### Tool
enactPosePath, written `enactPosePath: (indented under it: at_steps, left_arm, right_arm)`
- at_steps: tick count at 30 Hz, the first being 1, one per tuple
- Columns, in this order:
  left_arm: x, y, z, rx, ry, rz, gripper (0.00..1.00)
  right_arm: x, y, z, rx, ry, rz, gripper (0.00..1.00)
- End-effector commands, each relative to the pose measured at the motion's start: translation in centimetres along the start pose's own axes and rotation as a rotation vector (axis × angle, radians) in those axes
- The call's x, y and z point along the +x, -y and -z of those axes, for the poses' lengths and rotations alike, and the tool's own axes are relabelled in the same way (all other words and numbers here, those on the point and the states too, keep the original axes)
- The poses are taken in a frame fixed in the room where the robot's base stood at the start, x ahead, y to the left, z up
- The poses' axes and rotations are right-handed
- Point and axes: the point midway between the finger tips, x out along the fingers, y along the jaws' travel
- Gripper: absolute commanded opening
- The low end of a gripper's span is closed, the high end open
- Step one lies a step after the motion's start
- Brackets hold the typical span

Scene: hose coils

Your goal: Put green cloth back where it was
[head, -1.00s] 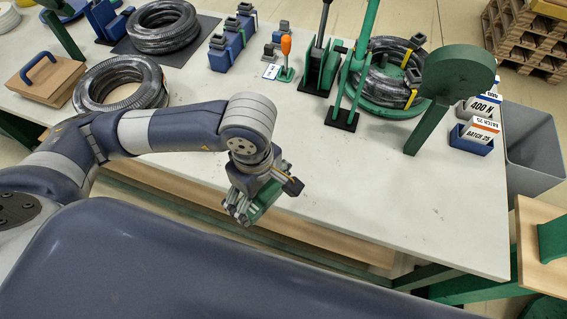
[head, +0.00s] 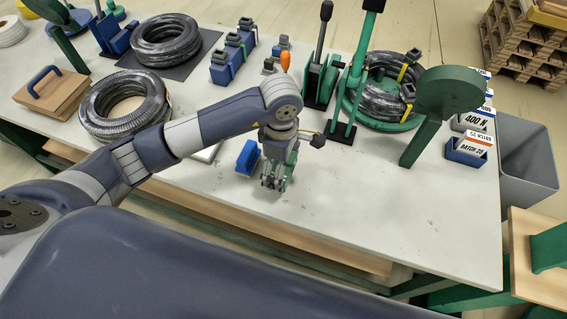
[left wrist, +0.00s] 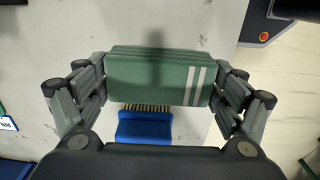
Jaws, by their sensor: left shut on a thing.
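My left gripper (head: 272,182) is over the front middle of the table, pointing down. In the left wrist view, its fingers (left wrist: 154,85) are shut on the folded green cloth (left wrist: 150,75), one on each side. The cloth has two white stripes near its right end. In the head view only a little of the green cloth (head: 292,160) shows between the fingers. I cannot tell whether the cloth touches the table. My right gripper is in neither view.
A blue brush (head: 247,157) with pale bristles lies beside the gripper; it also shows in the left wrist view (left wrist: 145,130). Behind stand an orange-handled tool (head: 285,62), green lever presses (head: 320,75) and hose coils (head: 113,105). The table (head: 390,215) is clear to the front right.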

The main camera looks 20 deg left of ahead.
Motion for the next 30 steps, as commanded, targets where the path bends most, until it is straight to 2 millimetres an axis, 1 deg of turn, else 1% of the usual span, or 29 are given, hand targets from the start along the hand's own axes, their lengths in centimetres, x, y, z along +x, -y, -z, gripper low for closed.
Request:
enactPosePath:
  at_steps: [1,3,6,10,15,22,26,27,28,30]
  left_arm:
    - [-0.1,-0.7,0.0,-0.001,0.001,0.000,0.68]
    - [0.0,-1.2,0.1,-0.001,0.000,0.000,0.68]
    - [0.2,-1.6,0.1,0.001,0.000,0.001,0.68]
    - [1.2,-1.6,0.1,0.000,0.001,0.004,0.68]
    - [3.4,-1.6,0.1,0.000,0.000,0.002,0.68]
    - [3.7,-1.6,0.1,0.002,0.000,-0.001,0.68]
    - [4.1,-1.6,0.1,0.002,-0.001,-0.001,0.68]
    - [4.0,-1.6,0.1,0.002,-0.001,-0.001,0.92]
    - [4.0,-1.6,0.1,0.002,-0.001,-0.001,0.98]
    - [4.0,-1.6,0.1,0.002,-0.001,-0.001,1.00]
  right_arm:
    - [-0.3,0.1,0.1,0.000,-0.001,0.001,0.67]
    - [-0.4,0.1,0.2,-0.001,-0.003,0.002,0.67]
    - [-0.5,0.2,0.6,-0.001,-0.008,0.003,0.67]
    - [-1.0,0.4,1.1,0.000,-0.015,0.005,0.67]
    - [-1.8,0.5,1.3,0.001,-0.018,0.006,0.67]
    - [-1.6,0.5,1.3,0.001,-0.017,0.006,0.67]
    - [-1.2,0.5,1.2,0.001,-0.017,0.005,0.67]
    - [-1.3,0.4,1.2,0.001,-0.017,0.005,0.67]
    - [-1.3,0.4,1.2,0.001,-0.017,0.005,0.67]
    - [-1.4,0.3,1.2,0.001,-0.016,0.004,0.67]
